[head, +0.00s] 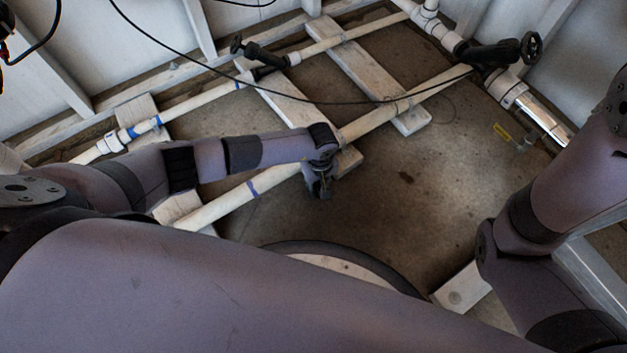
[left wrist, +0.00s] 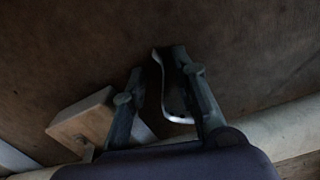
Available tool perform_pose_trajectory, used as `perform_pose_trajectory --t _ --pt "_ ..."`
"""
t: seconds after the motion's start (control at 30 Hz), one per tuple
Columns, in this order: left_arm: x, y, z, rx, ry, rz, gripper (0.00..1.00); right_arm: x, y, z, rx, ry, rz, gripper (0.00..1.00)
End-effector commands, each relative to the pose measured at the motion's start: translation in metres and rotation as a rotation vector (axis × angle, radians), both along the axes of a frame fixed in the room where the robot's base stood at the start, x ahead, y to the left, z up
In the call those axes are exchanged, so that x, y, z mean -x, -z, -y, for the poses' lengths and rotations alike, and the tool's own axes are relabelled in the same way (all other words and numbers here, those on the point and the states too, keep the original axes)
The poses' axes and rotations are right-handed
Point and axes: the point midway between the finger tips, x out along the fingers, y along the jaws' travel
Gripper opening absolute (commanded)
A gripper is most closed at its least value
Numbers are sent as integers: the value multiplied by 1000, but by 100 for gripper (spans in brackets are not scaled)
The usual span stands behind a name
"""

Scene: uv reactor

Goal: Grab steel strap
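The steel strap (left wrist: 164,88) shows in the left wrist view as a thin, shiny, bent strip. It lies between the two fingers of my left gripper (left wrist: 158,62), closer to the right-hand finger. The fingers stand apart, with a clear gap between the left-hand finger and the strap. I cannot tell whether the right-hand finger touches it. In the head view my left gripper (head: 319,186) points down beside the long white pipe, and I cannot make out the strap there. My right gripper is out of the head view; only my right arm shows.
A long white pipe (head: 218,207) runs diagonally past my left gripper, over wooden boards (head: 362,70). A wooden block (left wrist: 83,121) is close to the left-hand finger. A black cable (head: 225,80) crosses above the pipes. Brown floor (head: 400,200) is open right of the gripper.

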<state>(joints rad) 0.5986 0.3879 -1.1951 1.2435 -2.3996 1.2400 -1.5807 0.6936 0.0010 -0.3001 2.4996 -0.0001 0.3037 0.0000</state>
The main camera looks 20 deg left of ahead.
Motion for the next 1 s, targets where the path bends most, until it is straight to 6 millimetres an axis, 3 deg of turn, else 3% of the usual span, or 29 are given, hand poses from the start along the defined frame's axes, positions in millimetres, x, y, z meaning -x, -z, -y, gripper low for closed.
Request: perform_pose_trajectory --t 0.13,0.53,1.0 --pt "0 -1 0 0 0 0 26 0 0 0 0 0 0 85" --pt "0 -1 0 0 0 0 0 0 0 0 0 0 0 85" --pt "0 -3 0 -1 0 1 0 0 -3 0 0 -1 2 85"
